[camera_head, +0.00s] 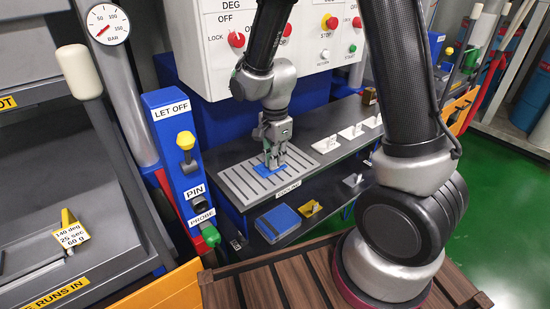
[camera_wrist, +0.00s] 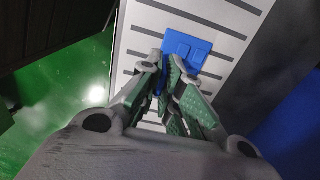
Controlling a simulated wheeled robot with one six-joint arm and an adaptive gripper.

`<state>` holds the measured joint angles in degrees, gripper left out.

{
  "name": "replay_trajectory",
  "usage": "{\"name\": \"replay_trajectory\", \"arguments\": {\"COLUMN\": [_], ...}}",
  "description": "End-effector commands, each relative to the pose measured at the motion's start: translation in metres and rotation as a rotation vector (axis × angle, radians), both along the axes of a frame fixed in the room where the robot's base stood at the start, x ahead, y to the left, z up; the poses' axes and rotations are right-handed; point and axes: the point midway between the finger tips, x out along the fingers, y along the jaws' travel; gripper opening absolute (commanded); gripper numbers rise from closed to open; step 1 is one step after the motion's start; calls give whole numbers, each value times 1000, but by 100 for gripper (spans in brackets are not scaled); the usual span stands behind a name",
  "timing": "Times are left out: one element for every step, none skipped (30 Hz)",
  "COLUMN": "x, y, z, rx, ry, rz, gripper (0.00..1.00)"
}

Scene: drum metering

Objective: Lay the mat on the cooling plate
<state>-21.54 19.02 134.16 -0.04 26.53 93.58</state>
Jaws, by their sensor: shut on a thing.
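The blue mat (camera_head: 266,171) lies flat, or very nearly so, over the cooling plate (camera_head: 237,187), a pale slotted plate on the dark bench. I cannot tell whether it touches the plate everywhere. My gripper (camera_head: 274,161) points down over the plate, shut on a narrow blue part of the mat. In the wrist view the mat (camera_wrist: 192,48) shows beyond my fingertips (camera_wrist: 168,66), with a blue strip between the fingers. The slotted plate (camera_wrist: 143,45) spreads around it. My fingers hide part of the mat.
Several white labelled pieces (camera_head: 325,144) stand on the bench right of the plate. A blue box (camera_head: 278,222) and a yellow piece (camera_head: 310,208) sit on the lower shelf. A control panel (camera_head: 225,60) rises behind. A blue post (camera_head: 176,150) with knobs stands left.

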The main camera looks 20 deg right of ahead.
Motion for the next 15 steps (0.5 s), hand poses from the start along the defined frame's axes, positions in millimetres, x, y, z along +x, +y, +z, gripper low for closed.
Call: {"name": "replay_trajectory", "arguments": {"x": [0,0,0,0,0,0,0,0,0,0,0,0,0,0,0], "y": [0,0,0,0,0,0,0,0,0,0,0,0,0,0,0], "z": [-2,-2,-2,-2,-2,-2,-2,-2,-2,-2,-2,-2,-2,-1,0], "rx": [-1,-1,0,0,0,0,0,0,0,0,0,0,0,0,0], "ry": [2,2,1,1,1,1,1,1,1,1,1,1,1,1,0], "rz": [0,0,0,0,0,0,0,0,0,0,0,0,0,0,0], "gripper": [0,8,16,21,27,28,28,28,28,28,28,28,28,28,28]}}
